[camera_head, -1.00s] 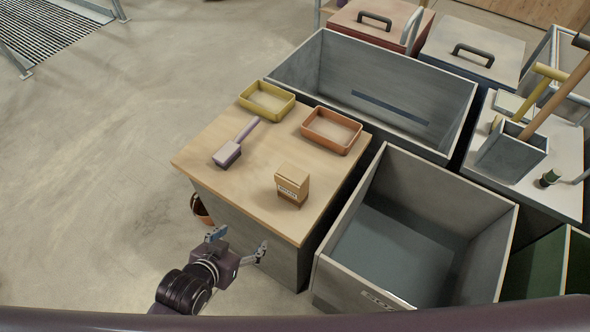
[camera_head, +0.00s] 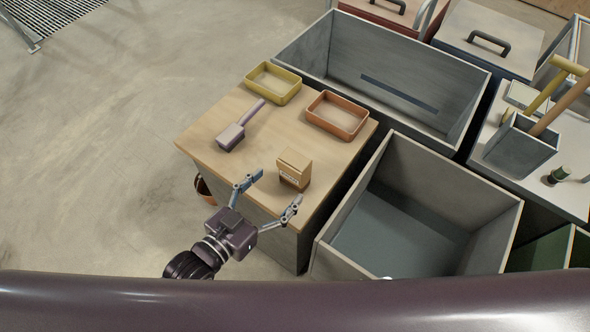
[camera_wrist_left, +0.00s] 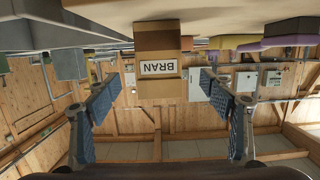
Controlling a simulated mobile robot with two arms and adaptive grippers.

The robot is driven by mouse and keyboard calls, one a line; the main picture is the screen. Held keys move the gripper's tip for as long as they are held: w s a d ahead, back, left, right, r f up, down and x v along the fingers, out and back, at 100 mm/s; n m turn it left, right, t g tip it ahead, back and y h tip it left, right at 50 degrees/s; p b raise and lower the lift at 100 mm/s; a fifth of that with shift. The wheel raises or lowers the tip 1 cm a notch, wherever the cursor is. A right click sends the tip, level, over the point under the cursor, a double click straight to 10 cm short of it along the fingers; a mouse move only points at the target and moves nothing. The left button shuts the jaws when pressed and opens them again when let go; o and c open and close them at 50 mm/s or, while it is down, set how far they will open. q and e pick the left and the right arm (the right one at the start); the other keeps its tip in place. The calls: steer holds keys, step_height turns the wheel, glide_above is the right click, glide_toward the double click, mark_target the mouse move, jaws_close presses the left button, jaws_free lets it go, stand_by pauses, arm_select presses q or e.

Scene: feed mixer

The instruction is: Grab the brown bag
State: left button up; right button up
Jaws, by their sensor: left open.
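The brown bag (camera_head: 294,170) stands upright near the front right edge of the wooden-topped table (camera_head: 220,147). In the left wrist view the bag (camera_wrist_left: 158,88) appears upside down, with a "BRAN" label, centred beyond the fingers. My left gripper (camera_head: 272,192) is open and empty, just in front of the bag at the table's front edge. Its blue-padded fingers (camera_wrist_left: 166,100) are spread wide on either side of the bag in the wrist view and do not touch it. My right gripper is not seen.
A large grey bin (camera_head: 489,240) stands to the right, another (camera_head: 458,140) behind.

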mark_target(289, 175)
arm_select(q)
steer(key=b+x, duration=0.4)
steer(key=x, duration=0.2)
steer(key=shift+w+d, duration=0.5)
steer(key=shift+w, duration=0.15)
steer(key=shift+c, duration=0.7)
steer(key=shift+r, duration=0.1)
steer(key=c, duration=1.3)
